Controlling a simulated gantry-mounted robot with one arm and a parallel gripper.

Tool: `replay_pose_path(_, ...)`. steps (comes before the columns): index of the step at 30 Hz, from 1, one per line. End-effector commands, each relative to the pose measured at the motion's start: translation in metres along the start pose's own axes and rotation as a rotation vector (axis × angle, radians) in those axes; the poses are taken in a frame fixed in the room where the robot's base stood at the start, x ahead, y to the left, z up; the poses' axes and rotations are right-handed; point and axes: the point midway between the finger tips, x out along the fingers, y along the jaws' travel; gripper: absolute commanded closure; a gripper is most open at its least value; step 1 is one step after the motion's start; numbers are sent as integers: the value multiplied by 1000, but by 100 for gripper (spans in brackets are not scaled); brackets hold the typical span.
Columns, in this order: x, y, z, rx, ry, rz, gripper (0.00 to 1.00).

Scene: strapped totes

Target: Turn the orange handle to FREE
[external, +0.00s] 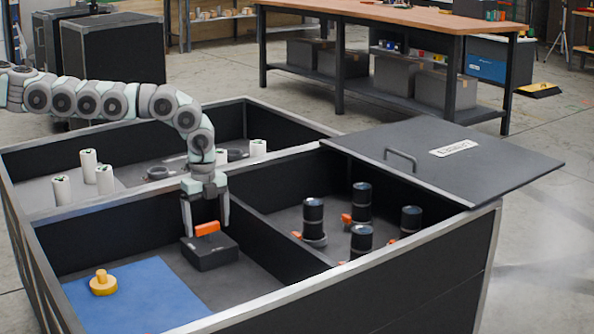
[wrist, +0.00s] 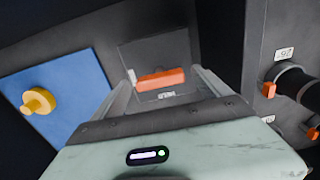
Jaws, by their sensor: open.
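The orange handle (external: 207,229) sits on top of a low black box (external: 210,252) in the front compartment of the large tote. In the wrist view the handle (wrist: 160,80) lies crosswise, with a small label below it whose text I cannot read for certain. My gripper (external: 206,228) points down over the box, its fingers apart on either side of the handle. In the wrist view the fingers (wrist: 165,85) also stand apart with the handle between them. I cannot tell whether they touch it.
A yellow knob-like piece (external: 103,283) lies on a blue mat (external: 140,300) to the left. Black cylinders (external: 314,220) with orange tabs stand in the right compartment. A dark lid (external: 450,160) with a handle covers the back right. White cylinders (external: 88,165) stand in the back left compartment.

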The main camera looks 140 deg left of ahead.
Motion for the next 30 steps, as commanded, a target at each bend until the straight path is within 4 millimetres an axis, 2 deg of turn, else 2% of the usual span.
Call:
replay_pose_path(8,-8,0,0,0,0,-1,13)
replay_pose_path(17,-49,0,0,0,1,-3,13)
replay_pose_path(24,-97,-1,-1,0,2,-4,13)
replay_pose_path(30,-109,0,0,0,0,0,13)
